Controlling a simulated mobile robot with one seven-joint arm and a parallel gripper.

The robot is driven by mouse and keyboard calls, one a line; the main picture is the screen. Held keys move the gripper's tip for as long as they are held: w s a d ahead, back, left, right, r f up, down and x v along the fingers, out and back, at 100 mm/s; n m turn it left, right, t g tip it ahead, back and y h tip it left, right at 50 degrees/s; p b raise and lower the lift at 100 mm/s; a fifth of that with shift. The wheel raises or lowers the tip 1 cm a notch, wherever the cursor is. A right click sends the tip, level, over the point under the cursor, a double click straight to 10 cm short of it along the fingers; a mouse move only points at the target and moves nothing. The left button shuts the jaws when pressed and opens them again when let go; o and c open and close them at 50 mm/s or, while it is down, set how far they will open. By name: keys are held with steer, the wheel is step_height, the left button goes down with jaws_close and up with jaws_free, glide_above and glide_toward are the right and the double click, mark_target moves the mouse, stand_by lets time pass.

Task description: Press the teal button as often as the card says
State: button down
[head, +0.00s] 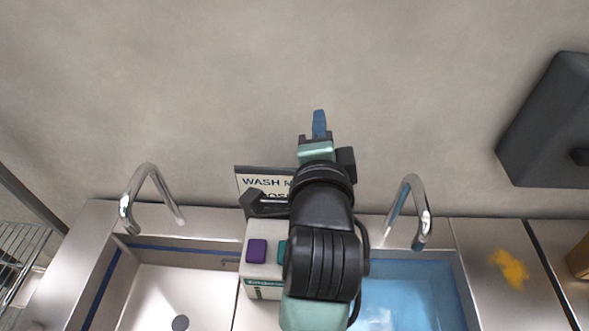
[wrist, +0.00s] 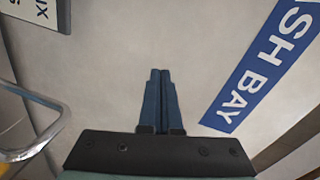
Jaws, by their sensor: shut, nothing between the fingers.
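The teal button (head: 283,252) is on top of a pale box (head: 252,228) between two sinks. My arm hides most of the button. A purple button (head: 257,250) sits to its left on the same box. A white card with dark lettering (head: 262,184) stands against the wall behind the box. Its top line begins "WASH M"; the rest is behind my arm, and no number can be read. My gripper (head: 319,122) is shut and empty, with its blue fingers together, above the card and apart from the buttons. The shut fingers also show in the wrist view (wrist: 158,100).
Curved taps stand left (head: 150,190) and right (head: 412,205) of the box. The right sink (head: 410,290) looks blue inside. A yellow smear (head: 510,268) marks the right counter. A dark box-like unit (head: 550,125) is upper right. A blue "SH BAY" sign (wrist: 262,68) is in the wrist view.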

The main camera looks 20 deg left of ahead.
steer(key=s+a+f+m+g+p, duration=0.1)
steer(key=s+f+m+g+p, duration=0.2)
steer(key=f, duration=0.4)
steer(key=s+a+f+m+g+p, duration=0.1)
steer(key=s+f+m+g+p, duration=0.3)
steer(key=s+f+m, duration=0.1)
step_height(320, 180, down, 3)
steer(key=shift+a+r+m+g+y+p, duration=0.2)
steer(key=shift+a+m+g+y+p, duration=0.15)
steer(key=shift+m, duration=0.25)
steer(key=shift+s, duration=0.1)
step_height(320, 180, down, 7)
steer(key=b, duration=0.8)
steer(key=shift+r, duration=0.1)
steer(key=shift+f+b, duration=0.3)
steer(key=shift+f, duration=0.65)
steer(key=shift+f, duration=0.1)
steer(key=shift+f, duration=0.3)
